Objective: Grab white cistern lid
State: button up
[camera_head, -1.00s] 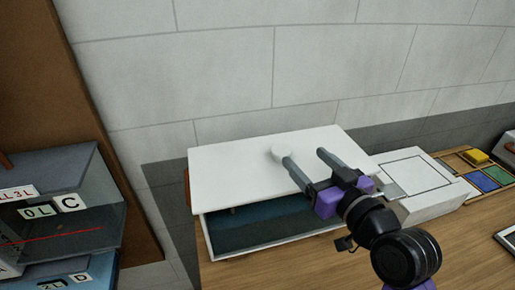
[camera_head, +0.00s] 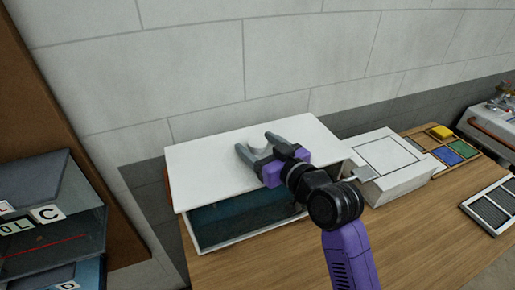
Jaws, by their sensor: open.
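The white cistern lid (camera_head: 208,161) is a flat panel lying on top of the white cistern (camera_head: 240,236), whose front is open and shows a dark blue inside. A round white knob (camera_head: 257,143) stands on the lid. My gripper (camera_head: 253,144) is open above the lid, with its two grey fingers pointing toward the back wall. The knob appears between the fingertips or just beyond them. I cannot tell whether the fingers touch it. My purple and black wrist hides the right part of the lid.
A white box (camera_head: 405,181) with a square panel stands right of the cistern on the wooden table. Beyond it are a tray with coloured blocks (camera_head: 447,154) and a grey grille (camera_head: 490,207). A dark cabinet with letter tags (camera_head: 50,225) stands at left. A block wall is behind.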

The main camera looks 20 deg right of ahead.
jog(key=shift+w, duration=0.15)
grip_shut()
jog(key=shift+r, duration=0.15)
